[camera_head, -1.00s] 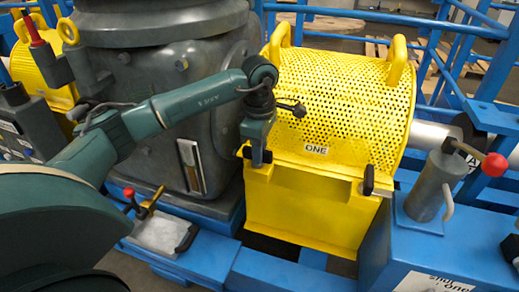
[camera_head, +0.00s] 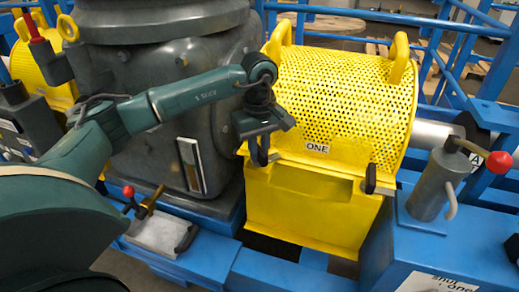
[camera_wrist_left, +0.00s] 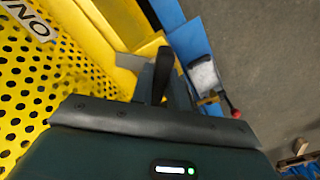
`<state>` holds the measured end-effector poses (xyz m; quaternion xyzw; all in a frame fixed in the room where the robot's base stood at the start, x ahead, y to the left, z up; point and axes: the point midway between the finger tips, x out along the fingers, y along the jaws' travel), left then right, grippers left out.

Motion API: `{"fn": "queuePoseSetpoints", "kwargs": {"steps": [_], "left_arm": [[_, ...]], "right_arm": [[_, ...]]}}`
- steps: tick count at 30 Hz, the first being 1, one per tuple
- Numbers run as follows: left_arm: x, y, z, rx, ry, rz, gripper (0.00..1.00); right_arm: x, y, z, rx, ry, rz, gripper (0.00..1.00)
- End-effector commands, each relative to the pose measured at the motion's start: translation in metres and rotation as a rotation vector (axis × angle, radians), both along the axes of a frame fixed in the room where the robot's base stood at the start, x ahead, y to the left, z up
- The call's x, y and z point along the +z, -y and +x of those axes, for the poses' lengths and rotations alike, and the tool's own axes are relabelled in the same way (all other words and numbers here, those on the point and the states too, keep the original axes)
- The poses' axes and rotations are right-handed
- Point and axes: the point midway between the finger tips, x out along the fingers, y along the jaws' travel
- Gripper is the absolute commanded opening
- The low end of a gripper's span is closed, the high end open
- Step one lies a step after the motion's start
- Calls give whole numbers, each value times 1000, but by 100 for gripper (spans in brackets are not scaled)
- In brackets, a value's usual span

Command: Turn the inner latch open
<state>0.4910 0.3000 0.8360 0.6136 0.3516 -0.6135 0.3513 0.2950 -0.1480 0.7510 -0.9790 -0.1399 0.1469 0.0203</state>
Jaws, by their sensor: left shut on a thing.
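The yellow perforated guard (camera_head: 340,105) marked ONE stands at the centre of the head view. Its label and holes also show in the left wrist view (camera_wrist_left: 35,18). The inner latch (camera_wrist_left: 145,80) is at the guard's left lower corner, mostly hidden by my gripper; only a grey part shows beside the dark fingers. My left gripper (camera_head: 259,152) is shut on the latch handle, with its body turned broadside to the head camera. How far the latch is turned cannot be told. A second latch with a black handle (camera_head: 370,179) sits upright at the guard's right lower corner. My right gripper is not in view.
A large grey housing (camera_head: 170,80) stands close to the left of the guard. A red-knobbed lever on a grey cylinder (camera_head: 436,185) stands at the right. A small red-tipped clamp (camera_head: 143,203) is on the blue base at lower left. Blue rails (camera_head: 400,18) run behind.

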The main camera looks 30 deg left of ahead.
Motion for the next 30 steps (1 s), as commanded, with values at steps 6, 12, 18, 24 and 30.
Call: {"fn": "queuePoseSetpoints", "kwargs": {"steps": [6,12,18,24,30], "left_arm": [[0,0,-1,-207,1,-3,0],[0,-1,-2,-395,0,-1,0],[0,-2,-2,-564,1,-2,0],[1,-2,-2,-695,1,-2,0],[1,-2,-2,-777,1,-2,0]], "right_arm": [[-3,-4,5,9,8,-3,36],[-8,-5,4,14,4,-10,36],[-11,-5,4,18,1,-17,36],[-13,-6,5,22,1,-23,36],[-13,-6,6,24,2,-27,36]]}}
